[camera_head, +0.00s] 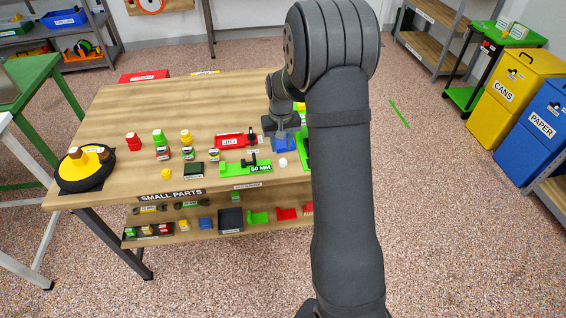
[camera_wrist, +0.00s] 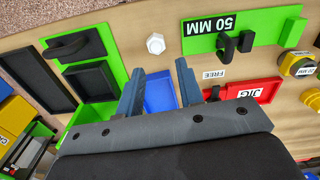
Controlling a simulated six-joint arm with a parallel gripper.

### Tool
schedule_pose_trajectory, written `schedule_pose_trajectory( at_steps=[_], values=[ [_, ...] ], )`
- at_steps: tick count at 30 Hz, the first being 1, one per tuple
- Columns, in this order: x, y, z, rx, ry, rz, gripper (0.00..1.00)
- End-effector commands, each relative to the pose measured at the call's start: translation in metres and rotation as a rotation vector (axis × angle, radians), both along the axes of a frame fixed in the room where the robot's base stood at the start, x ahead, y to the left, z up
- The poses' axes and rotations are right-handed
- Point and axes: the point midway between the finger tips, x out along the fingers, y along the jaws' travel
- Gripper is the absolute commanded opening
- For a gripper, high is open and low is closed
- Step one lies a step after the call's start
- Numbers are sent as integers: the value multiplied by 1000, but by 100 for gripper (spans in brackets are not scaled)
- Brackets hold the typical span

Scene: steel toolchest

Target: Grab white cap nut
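The white cap nut (camera_head: 283,162) stands on the wooden table near its front edge, just right of the green 50 MM fixture. In the wrist view the white cap nut (camera_wrist: 155,43) lies ahead of the fingertips, on bare wood. My gripper (camera_wrist: 160,67) is open, with a clear gap between its two fingers and nothing held. It is above a blue tray (camera_wrist: 160,92), which shows between the fingers. The nut is apart from both fingers. In the head view the fingertips are hard to make out against the arm and the blue tray.
The green 50 MM fixture (camera_wrist: 245,33) with black hooks lies close to the nut. A red JIG tray (camera_wrist: 255,91) sits beside the blue tray. A green fixture with black trays (camera_wrist: 92,82) is on the other side. Bottles (camera_head: 161,148) stand at the left.

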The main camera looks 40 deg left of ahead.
Motion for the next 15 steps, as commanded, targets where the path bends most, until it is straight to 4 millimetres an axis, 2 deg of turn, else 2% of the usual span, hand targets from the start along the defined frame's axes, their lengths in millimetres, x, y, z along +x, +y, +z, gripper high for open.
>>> schedule_pose_trajectory(
  at_steps=[5, 15],
  values=[
    [0, -1, -11, -1, 1, 0, 34],
    [-1, -7, -56, -2, 1, 1, 34]
  ],
)
